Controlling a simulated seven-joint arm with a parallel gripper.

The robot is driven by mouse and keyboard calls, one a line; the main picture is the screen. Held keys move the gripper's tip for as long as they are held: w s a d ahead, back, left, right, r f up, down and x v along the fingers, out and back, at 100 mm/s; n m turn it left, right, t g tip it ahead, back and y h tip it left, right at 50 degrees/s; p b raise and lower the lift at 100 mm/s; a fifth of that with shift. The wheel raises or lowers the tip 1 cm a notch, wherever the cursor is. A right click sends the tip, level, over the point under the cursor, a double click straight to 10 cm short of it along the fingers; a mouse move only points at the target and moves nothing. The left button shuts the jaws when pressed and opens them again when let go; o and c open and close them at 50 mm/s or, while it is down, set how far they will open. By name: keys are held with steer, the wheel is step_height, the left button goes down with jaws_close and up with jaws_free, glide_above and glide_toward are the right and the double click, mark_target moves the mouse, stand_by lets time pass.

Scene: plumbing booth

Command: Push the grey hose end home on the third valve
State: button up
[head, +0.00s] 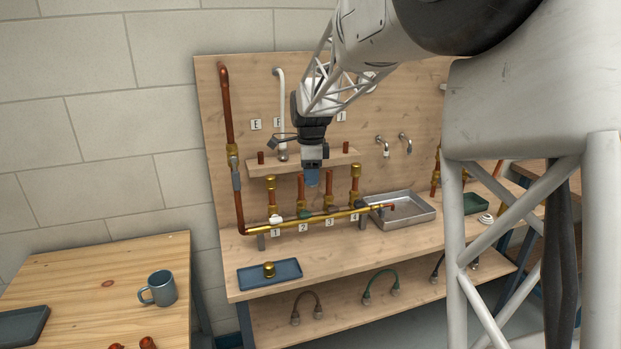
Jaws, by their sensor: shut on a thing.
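My gripper (312,166) points down in front of the plywood board, above the brass manifold (317,217). It is shut on a small blue-grey piece (312,178); I cannot tell whether this is the grey hose end. The third valve, with a dark handle (332,209), sits on the manifold above the number 3 label (329,222). A copper stub (329,183) rises above it. The held piece appears left of this stub in the picture; its depth and any contact are unclear. No grey hose can be made out on the third valve.
Neighbouring copper stubs and a wooden ledge (335,160) crowd the gripper. A metal tray (409,213) lies right of the manifold. A blue tray (260,279) with a brass fitting (269,269) stands at the bench's front left.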

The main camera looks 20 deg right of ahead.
steer(key=shift+r, duration=0.75)
steer(key=shift+w, duration=0.1)
steer(key=shift+w+d, duration=0.15)
steer(key=w+d, duration=1.1)
steer(key=w, duration=0.4)
steer(key=shift+w+d+r, duration=0.25)
steer(key=shift+r, duration=0.1)
steer(key=shift+f, duration=0.25)
steer(key=shift+f, duration=2.6)
steer(key=shift+f, duration=2.45)
steer(key=o, duration=1)
